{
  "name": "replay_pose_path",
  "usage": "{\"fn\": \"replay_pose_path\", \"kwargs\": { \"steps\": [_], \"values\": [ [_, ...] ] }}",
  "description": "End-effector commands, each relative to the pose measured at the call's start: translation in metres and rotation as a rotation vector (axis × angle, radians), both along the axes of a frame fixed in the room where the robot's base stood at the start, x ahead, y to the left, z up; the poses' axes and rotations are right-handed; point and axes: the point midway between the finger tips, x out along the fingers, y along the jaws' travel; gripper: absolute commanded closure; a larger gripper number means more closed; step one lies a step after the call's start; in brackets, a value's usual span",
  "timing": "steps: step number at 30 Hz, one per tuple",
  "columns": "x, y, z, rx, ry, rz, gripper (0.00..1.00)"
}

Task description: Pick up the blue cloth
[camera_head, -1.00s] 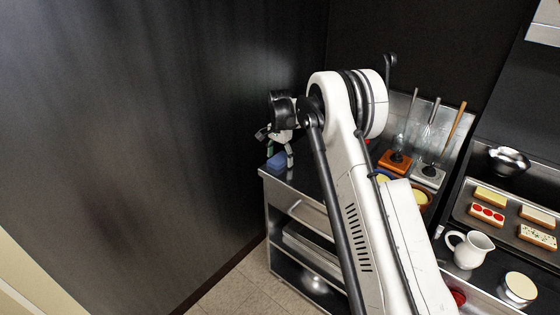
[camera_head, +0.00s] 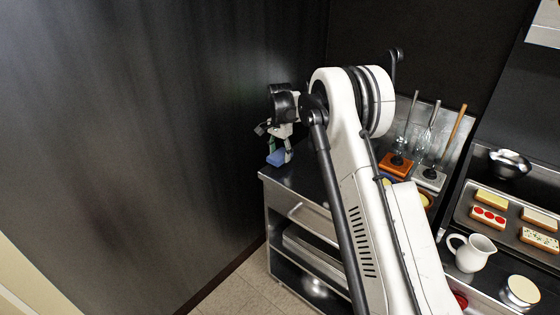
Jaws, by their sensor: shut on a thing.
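The blue cloth (camera_head: 276,158) is a small folded piece at the left end of the steel counter (camera_head: 305,181). My gripper (camera_head: 279,151) points down and is shut on the cloth, with its fingers around the cloth's upper part. The cloth appears slightly above the counter's left corner, but a small gap is hard to make out. My arm hides part of the counter to the right.
A dark wall (camera_head: 150,140) stands close on the left. Shelves lie below the counter.

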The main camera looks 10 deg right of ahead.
Motion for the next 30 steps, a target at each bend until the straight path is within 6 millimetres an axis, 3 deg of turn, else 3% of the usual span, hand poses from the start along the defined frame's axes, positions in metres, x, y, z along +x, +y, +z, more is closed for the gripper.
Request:
{"fn": "replay_pose_path", "kwargs": {
  "steps": [1,18,30],
  "values": [
    [0.000,0.000,0.010,0.000,0.000,0.000,0.79],
    [-0.078,0.060,0.067,0.000,0.000,0.002,0.79],
    [-0.093,0.071,0.079,0.000,0.000,0.000,0.79]
  ]
}}
